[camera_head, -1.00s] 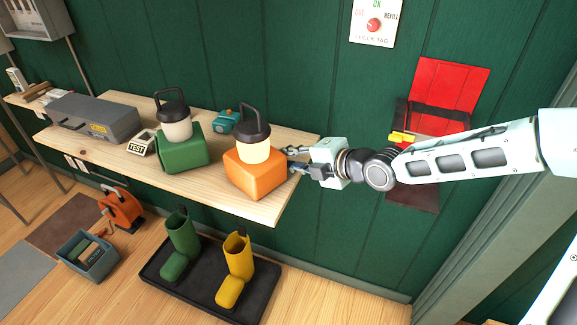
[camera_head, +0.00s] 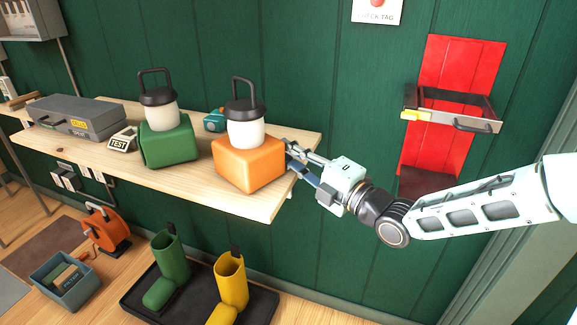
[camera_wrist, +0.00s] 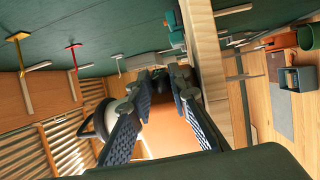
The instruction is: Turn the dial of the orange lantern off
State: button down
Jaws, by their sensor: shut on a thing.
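The orange lantern (camera_head: 247,164) stands upright near the right end of the wooden shelf (camera_head: 262,208), with a black cap and handle and a pale, whitish lamp cylinder. My gripper (camera_head: 290,152) is at the right side of its orange base. The dial itself is hidden behind my fingers in the head view. In the wrist view, the two padded fingers of my gripper (camera_wrist: 168,82) converge on a small dark part against the orange base (camera_wrist: 170,132). They are shut on what appears to be the dial.
A green lantern (camera_head: 167,143) stands to the left, with a TEST block (camera_head: 121,140) and a grey case (camera_head: 75,117) beyond. A small teal object (camera_head: 214,120) sits behind. Boots (camera_head: 230,282) stand below.

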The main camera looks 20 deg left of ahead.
jog(key=shift+b, duration=0.45)
jog(key=c, duration=1.8)
grip_release()
jog(key=shift+f, duration=0.1)
jog(key=shift+p, duration=0.6)
